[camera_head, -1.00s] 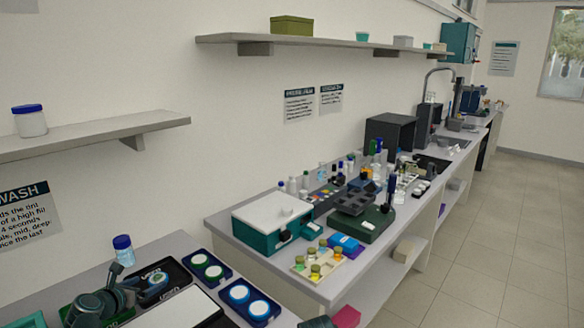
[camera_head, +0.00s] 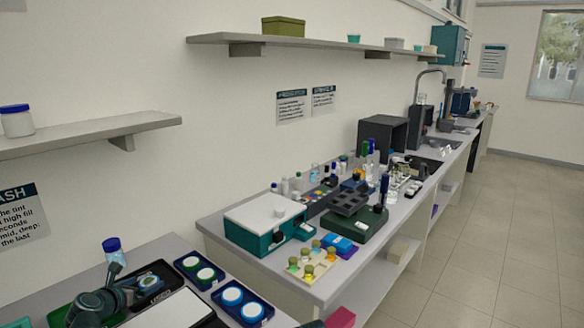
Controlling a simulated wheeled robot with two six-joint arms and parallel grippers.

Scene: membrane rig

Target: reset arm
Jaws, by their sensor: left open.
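My left gripper (camera_head: 121,284) is at the lower left of the head view, above the near bench. It is dark grey and open, with its fingertips close to a black tray (camera_head: 165,269) that holds a round, blue-rimmed item (camera_head: 149,283). I cannot tell whether the fingers touch that item. My right gripper cannot be made out in this view.
A teal box with a white lid (camera_head: 266,224) and crowded labware stand on the farther bench. The floor (camera_head: 500,240) at right is clear.

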